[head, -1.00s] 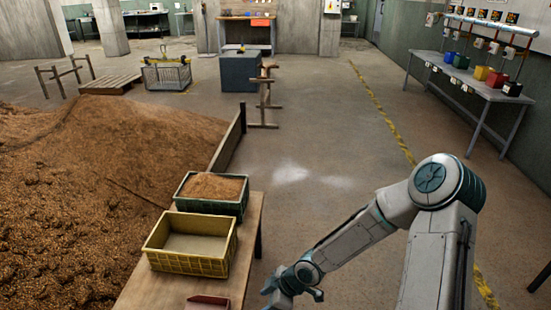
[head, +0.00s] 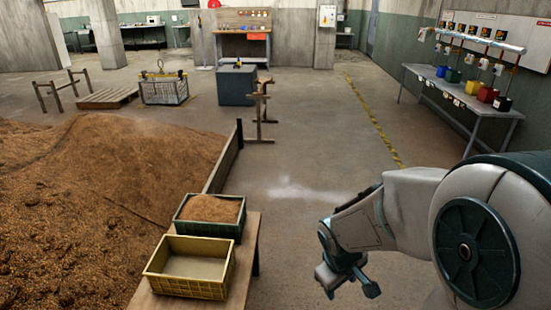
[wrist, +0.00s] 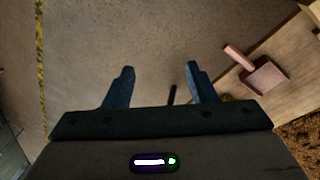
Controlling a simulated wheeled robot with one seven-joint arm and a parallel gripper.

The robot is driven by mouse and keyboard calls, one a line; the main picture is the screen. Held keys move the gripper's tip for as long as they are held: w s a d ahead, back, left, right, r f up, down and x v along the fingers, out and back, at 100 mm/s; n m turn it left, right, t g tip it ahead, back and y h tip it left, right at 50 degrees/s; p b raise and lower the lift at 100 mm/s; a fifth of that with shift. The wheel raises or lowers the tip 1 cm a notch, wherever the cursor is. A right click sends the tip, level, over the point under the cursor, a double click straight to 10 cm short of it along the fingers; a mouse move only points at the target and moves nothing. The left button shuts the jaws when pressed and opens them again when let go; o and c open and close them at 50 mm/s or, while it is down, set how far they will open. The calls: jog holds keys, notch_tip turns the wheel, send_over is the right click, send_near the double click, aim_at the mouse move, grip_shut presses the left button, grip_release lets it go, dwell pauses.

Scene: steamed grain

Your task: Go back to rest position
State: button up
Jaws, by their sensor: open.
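My gripper (head: 347,285) hangs at the lower middle of the head view, over the open floor to the right of the wooden table (head: 240,283). In the wrist view its two dark fingers (wrist: 157,88) are spread apart with nothing between them, and the floor shows beyond. My arm reaches in from the right edge of the head view.
On the table stand a yellow crate (head: 152,272), empty, and a green crate (head: 208,229) full of grain. A reddish scoop (wrist: 264,76) lies on the table in the wrist view. A grain heap (head: 90,190) fills the left. A workbench (head: 462,100) stands right.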

jog(key=s+r+m+y+p, duration=0.1)
jog(key=s+r+m, duration=0.2)
jog(key=r, duration=0.4)
jog(key=s+r+m+t+p, duration=0.1)
jog(key=s+r+m+p, duration=0.1)
jog(key=s+r, duration=0.4)
jog(key=shift+s+r+m+y, duration=0.25)
jog(key=shift+r+m+y, duration=0.15)
jog(key=shift+r+m, duration=0.5)
jog(key=c, duration=0.3)
jog(key=shift+a, duration=0.1)
